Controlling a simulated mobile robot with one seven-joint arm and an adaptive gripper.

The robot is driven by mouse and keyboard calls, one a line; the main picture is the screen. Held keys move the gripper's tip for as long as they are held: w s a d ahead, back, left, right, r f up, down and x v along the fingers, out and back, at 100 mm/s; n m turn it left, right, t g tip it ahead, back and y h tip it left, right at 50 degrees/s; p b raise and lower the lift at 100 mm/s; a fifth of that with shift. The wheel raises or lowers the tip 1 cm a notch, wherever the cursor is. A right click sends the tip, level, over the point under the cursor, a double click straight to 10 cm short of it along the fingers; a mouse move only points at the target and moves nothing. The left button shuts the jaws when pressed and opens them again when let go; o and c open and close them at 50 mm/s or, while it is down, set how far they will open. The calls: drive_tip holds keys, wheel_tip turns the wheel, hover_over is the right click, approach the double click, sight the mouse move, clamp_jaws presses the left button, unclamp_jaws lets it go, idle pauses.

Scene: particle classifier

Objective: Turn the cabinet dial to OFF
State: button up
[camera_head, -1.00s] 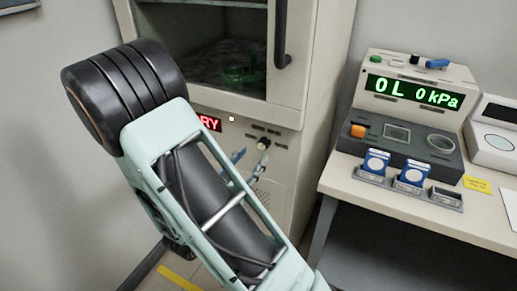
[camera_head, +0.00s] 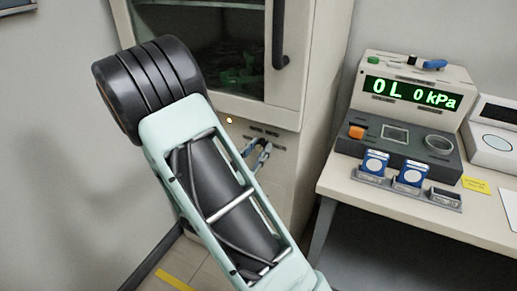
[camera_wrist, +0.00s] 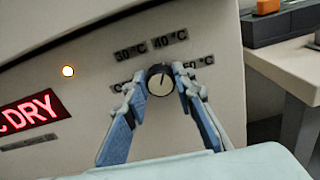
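The cabinet dial (camera_wrist: 161,82) is a round dark knob with a light face on the cabinet's front panel (camera_wrist: 90,85). Its pointer mark points roughly upward, between the 30 °C and 40 °C labels. A label at its left, starting with "O", is mostly hidden by a finger, and the 50 °C label at its right is partly covered. My gripper (camera_wrist: 160,88) has its blue-grey fingers apart, one on each side of the dial. Contact with the knob is not clear. In the head view my gripper (camera_head: 257,150) is at the panel and hides the dial.
The cabinet's glass door has a dark handle (camera_head: 280,35) above. At right, a table (camera_head: 400,205) holds a pressure instrument (camera_head: 410,95) and blue-white containers.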

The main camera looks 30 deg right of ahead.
clamp_jaws()
drive_tip(key=shift+r+p, duration=0.1)
drive_tip(key=shift+p, duration=0.3)
drive_tip(key=n+p, duration=0.4)
drive_tip(key=shift+r, duration=0.15)
drive_tip(key=n+p, duration=0.3)
drive_tip(key=p, duration=0.1)
drive_tip(key=shift+n, duration=0.3)
drive_tip(key=n+p, duration=0.4)
drive_tip(key=shift+n, duration=0.3)
drive_tip(key=n+p, duration=0.1)
drive_tip(key=n, duration=0.1)
drive_tip(key=n+p, duration=0.3)
drive_tip(key=n, duration=0.1)
drive_tip(key=shift+a+f+p, duration=0.1)
drive_tip(key=shift+f+p, duration=0.15)
drive_tip(key=shift+p, duration=0.1)
drive_tip(key=n+p, duration=0.2)
drive_tip(key=n, duration=0.3)
drive_tip(key=shift+f+n, duration=0.15)
drive_tip(key=shift+n, duration=0.25)
